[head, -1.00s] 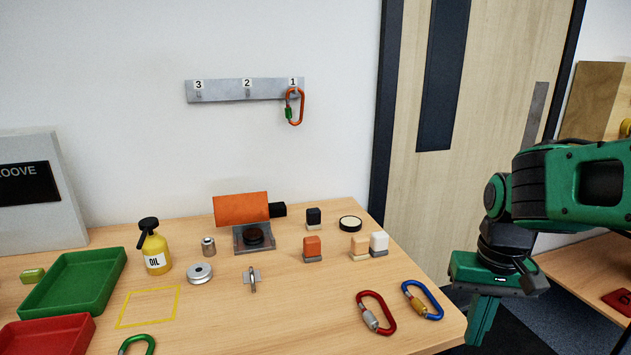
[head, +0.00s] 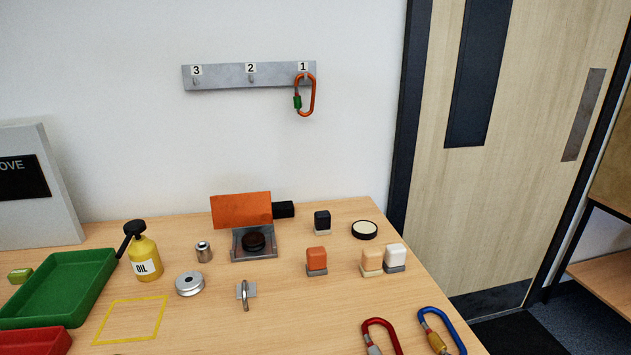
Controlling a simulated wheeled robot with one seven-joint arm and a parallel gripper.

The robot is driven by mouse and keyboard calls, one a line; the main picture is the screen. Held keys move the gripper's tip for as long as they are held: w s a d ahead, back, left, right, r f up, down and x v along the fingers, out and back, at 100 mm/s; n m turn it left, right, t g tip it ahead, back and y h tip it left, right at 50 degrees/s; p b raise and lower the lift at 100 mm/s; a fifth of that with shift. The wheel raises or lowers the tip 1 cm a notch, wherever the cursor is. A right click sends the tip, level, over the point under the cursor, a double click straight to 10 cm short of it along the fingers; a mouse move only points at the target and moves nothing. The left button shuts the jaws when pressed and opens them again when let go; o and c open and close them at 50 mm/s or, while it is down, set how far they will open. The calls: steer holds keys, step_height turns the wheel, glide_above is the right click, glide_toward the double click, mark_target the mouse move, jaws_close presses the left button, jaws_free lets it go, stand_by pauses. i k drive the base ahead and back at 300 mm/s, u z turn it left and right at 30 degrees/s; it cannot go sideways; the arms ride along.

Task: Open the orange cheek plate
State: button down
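The orange cheek plate (head: 240,211) stands upright, swung up at the back edge of a grey metal base (head: 240,253) on the table. A black block (head: 284,210) sticks out at the plate's right side. A dark round disc (head: 253,241) lies exposed on the base in front of the plate. My gripper is not in view in the head picture.
A silver bearing (head: 190,284), a small metal cylinder (head: 204,252) and an upright metal fitting (head: 245,293) stand near the base. Several small blocks (head: 316,260) stand to its right. A yellow oil can (head: 145,257) and a green tray (head: 98,280) are left.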

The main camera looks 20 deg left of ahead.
mark_target(250, 208)
steer(key=z, duration=0.1)
steer(key=k, duration=1.15)
steer(key=u, duration=1.1)
steer(key=i, duration=1)
steer(key=u, duration=0.05)
